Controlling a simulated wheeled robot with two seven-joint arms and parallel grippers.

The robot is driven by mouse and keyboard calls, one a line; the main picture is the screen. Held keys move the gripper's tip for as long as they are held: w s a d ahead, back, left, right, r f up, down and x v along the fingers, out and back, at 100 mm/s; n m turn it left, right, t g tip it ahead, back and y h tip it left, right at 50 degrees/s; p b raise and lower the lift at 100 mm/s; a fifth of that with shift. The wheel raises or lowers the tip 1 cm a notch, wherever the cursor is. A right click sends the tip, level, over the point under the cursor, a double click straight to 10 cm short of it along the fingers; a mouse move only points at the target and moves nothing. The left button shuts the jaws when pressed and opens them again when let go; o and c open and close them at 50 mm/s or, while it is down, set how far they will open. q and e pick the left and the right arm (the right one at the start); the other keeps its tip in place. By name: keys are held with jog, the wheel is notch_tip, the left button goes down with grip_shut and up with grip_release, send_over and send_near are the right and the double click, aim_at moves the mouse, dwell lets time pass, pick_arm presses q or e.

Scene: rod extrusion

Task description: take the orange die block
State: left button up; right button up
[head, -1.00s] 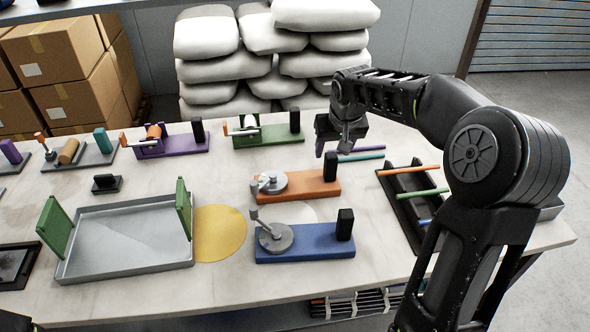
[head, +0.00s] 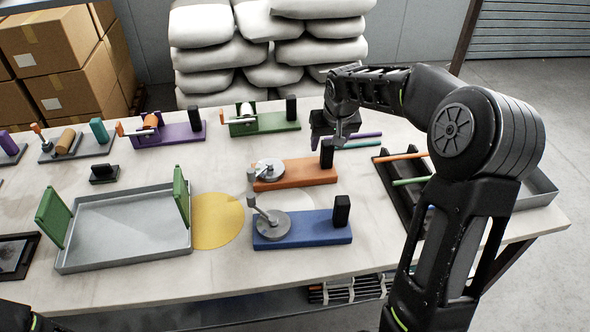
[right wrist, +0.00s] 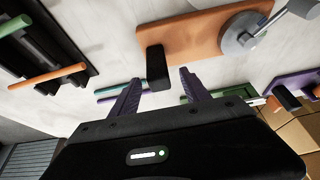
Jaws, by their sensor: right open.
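The orange die block (head: 310,175) is a flat orange base on the table, with a grey disc and lever (head: 269,169) at its left end and an upright black post (head: 327,153) at its right end. My right gripper (head: 331,139) is open and empty, just behind and above the post. In the right wrist view, the orange base (right wrist: 190,38) lies ahead and the black post (right wrist: 157,68) stands in front of the gap between the two fingers (right wrist: 157,86). Whether a finger touches the post I cannot tell. My left gripper is out of view.
A blue die block (head: 305,232) stands in front of the orange one. Purple (head: 185,134) and green (head: 270,123) blocks stand behind. A grey tray (head: 120,262) is at left. A black rack with coloured rods (head: 388,180) is close on the right. Loose rods (head: 360,143) lie beside my gripper.

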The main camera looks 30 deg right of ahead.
jog(key=x, duration=0.4)
jog(key=shift+d+f+p, duration=0.1)
jog(key=shift+f+p, duration=0.15)
jog(key=shift+p, duration=0.15)
jog(key=shift+c, duration=0.5)
grip_shut()
jog(key=shift+w+r, duration=0.1)
dwell(0.8)
